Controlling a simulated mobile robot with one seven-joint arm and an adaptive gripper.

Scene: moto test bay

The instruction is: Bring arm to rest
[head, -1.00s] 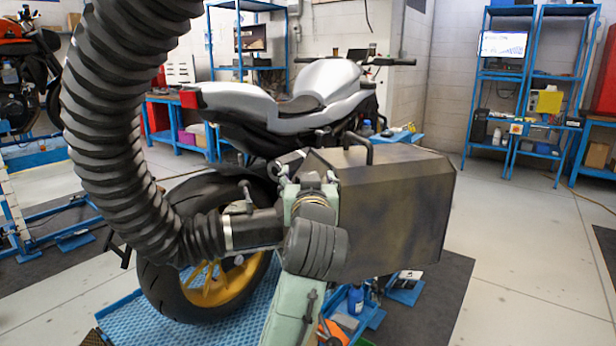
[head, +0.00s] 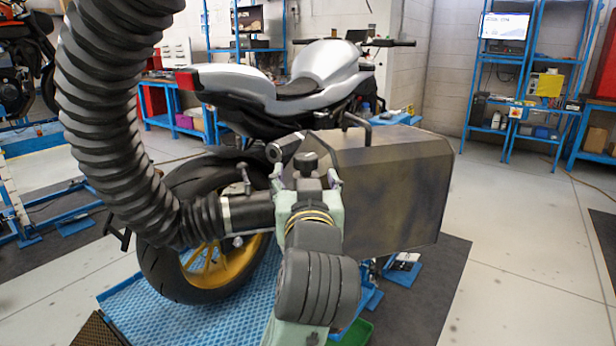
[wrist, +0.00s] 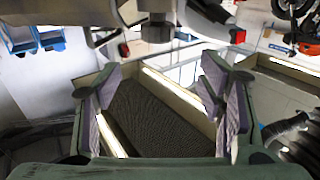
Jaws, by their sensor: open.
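My gripper (head: 307,178) is in front of the hose fitting, at the left end of a dark box, in the head view. In the wrist view my gripper (wrist: 160,88) has its two padded fingers wide apart with nothing held between them. A dark knob (head: 306,160) shows just beyond the fingers, and a dark knob-like part (wrist: 156,25) is ahead of them in the wrist view. I cannot tell whether a finger touches anything. My arm comes up from the bottom of the head view and hides part of the fitting and box.
A thick black ribbed hose (head: 95,110) curves down the left to a pipe fitting (head: 246,213). The dark box (head: 395,190) is close on the right. A silver motorcycle (head: 325,65) stands behind on a blue platform (head: 190,310). Floor at right (head: 520,240) is clear.

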